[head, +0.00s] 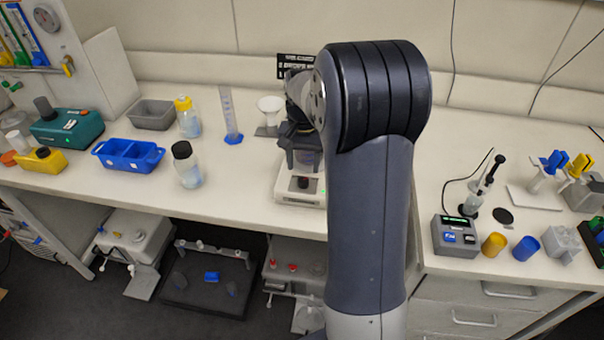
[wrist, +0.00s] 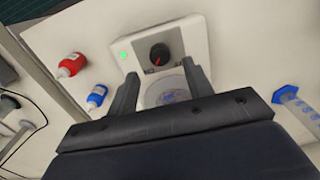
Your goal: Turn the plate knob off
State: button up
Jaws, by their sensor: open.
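The plate is a small white device (head: 290,196) at the bench's front edge, partly hidden under my arm in the head view. In the wrist view its white housing (wrist: 190,42) shows a black round knob (wrist: 160,54) with a red mark, and a lit green light (wrist: 124,56) beside it. The knob also shows in the head view (head: 303,183). A round pale thing (wrist: 170,90) lies between my fingers, partly hidden; I cannot tell whether it is a vessel. My gripper (wrist: 160,70) is open above the device, its fingertips near the knob. I cannot tell whether they touch anything.
A red bottle (wrist: 71,65) and a blue bottle (wrist: 97,96) show left of the device in the wrist view.

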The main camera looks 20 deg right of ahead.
aim_at(303, 179)
notch_tip(303, 179, down, 5)
jog(key=shift+f, duration=0.1)
dwell(0.3)
jog(key=c, duration=1)
